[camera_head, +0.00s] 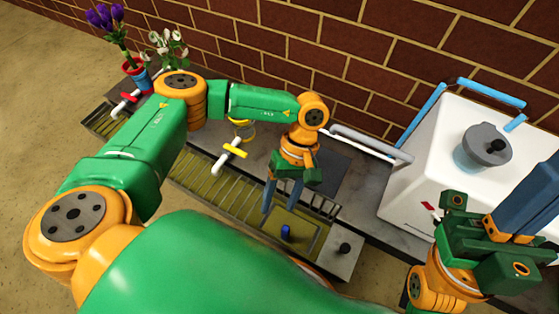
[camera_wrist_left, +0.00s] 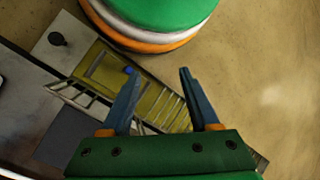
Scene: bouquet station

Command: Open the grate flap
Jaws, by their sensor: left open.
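The grate flap (camera_head: 272,226) is an olive square panel with a blue knob (camera_head: 286,231), set at the right end of the slatted grate (camera_head: 215,190). It looks flat in the head view. My left gripper (camera_head: 281,208) is open and empty, its fingers pointing down near the flap's back edge. In the left wrist view the open fingers (camera_wrist_left: 160,73) lie to the right of the flap (camera_wrist_left: 105,68), and the blue knob (camera_wrist_left: 128,70) shows close to the left fingertip. I cannot tell the height gap. My right gripper (camera_head: 525,205) is at the right edge; its fingertip gap is unclear.
A white box (camera_head: 425,190) with a grey lidded pot (camera_head: 485,148) and blue tubes stands at right. A black knob (camera_head: 345,248) sits on the counter beside the flap. Purple flowers (camera_head: 105,18) stand in a vase at back left. A yellow-handled tap (camera_head: 232,150) stands behind the grate.

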